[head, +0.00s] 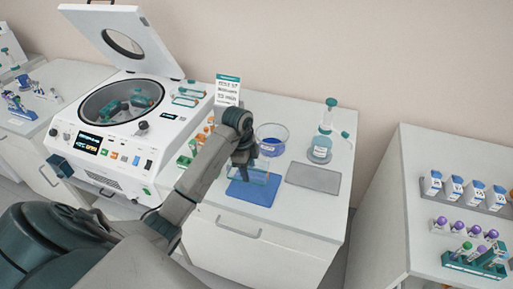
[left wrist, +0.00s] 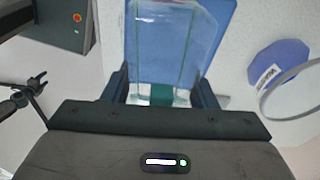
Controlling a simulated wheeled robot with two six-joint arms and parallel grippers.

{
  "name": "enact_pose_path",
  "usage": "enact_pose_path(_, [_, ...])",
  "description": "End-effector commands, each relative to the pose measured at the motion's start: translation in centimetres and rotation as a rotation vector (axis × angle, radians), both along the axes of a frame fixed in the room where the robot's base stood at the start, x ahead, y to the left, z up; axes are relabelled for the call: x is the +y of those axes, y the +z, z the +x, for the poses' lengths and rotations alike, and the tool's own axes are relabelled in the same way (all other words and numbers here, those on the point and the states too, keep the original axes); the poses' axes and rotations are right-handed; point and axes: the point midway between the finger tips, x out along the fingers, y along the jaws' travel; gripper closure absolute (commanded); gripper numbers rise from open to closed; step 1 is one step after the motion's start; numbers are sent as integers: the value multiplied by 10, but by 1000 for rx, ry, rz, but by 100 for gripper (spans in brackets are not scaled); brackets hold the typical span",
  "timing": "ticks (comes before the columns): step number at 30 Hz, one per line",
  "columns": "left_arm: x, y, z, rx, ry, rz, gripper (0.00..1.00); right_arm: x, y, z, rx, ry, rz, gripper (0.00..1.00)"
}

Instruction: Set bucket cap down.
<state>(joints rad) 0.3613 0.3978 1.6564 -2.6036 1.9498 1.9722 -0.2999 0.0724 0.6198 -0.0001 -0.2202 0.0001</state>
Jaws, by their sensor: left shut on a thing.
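My left gripper (head: 243,163) is shut on the bucket cap (head: 262,176), a clear, see-through piece. It holds the cap over the blue mat (head: 249,194) on the middle bench. In the left wrist view the clear cap (left wrist: 176,40) extends away from the fingers, with a teal part between them and the blue mat (left wrist: 135,45) behind it. I cannot tell whether the cap touches the mat. A dark claw-like part at the left edge of the left wrist view may be my right gripper (left wrist: 30,95); its jaws are not clear.
A bowl with blue contents (head: 271,140) stands just behind the mat. A grey mat (head: 313,178) lies to the right, with a flask (head: 320,149) behind it. The open centrifuge (head: 122,105) is at left. Tube racks (head: 474,262) stand on the right bench.

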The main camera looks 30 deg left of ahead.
Motion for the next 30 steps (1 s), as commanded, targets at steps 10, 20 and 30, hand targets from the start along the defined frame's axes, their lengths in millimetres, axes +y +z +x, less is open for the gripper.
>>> enact_pose_path(10, [-12,11,26,17,-84,5,69,-7,28,-1,1,2,-7,39])
enact_pose_path(20, [-12,-12,25,17,-84,5,69,-7,8,-1,1,2,-7,39])
enact_pose_path(30, [-12,-26,25,16,-84,5,69,-7,-3,0,0,2,-7,39])
